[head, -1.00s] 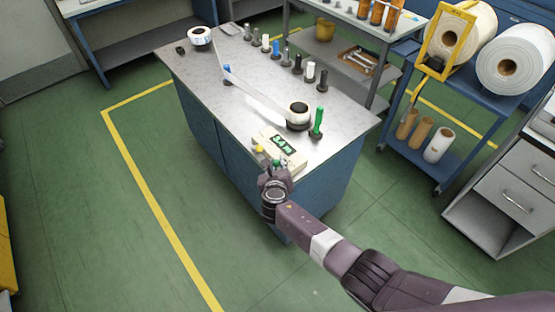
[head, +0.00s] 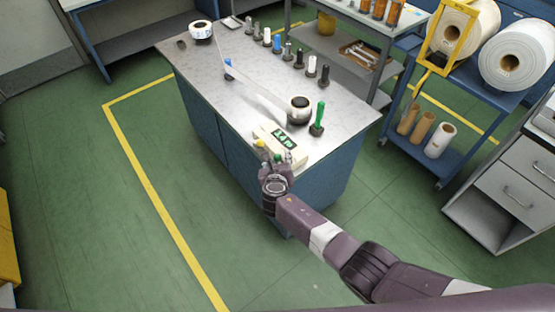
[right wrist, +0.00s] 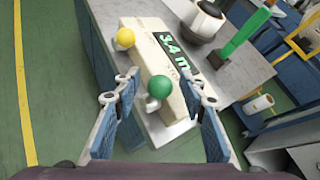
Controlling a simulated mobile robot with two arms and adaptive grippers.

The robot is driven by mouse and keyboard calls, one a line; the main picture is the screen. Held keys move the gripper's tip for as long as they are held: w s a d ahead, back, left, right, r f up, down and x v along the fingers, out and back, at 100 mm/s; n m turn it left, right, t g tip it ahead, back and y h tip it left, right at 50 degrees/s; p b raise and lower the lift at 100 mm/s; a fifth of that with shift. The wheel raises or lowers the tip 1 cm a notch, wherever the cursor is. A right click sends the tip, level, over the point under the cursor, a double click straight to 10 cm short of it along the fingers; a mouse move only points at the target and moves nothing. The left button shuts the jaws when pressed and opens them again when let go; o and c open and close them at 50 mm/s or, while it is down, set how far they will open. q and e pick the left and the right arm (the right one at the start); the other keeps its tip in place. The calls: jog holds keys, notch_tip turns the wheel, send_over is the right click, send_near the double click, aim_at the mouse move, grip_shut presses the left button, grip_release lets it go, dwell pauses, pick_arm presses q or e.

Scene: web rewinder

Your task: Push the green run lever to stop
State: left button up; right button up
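A cream control box (head: 265,137) with a green "3.4 m" display sits at the near edge of the bench. In the right wrist view, the box (right wrist: 150,60) bears a yellow ball knob (right wrist: 125,39) and a green ball-topped lever (right wrist: 159,87). My right gripper (right wrist: 163,94) is open, one finger on either side of the green ball, with visible gaps in this view. In the head view my right gripper (head: 276,168) is at the box's near end and partly hides the levers. My left gripper is not in view.
A dark-and-white roll (head: 299,110) and a tall green handle (head: 318,118) stand beyond the box. A web runs to another roll (head: 201,32) at the far end. Several pegs line the bench's right edge. A cart (head: 450,150) with large rolls stands right; floor at left is clear.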

jog(key=shift+s, duration=0.1)
jog(key=v, duration=1.1)
jog(key=shift+s+r, duration=0.3)
jog(key=shift+a, duration=0.1)
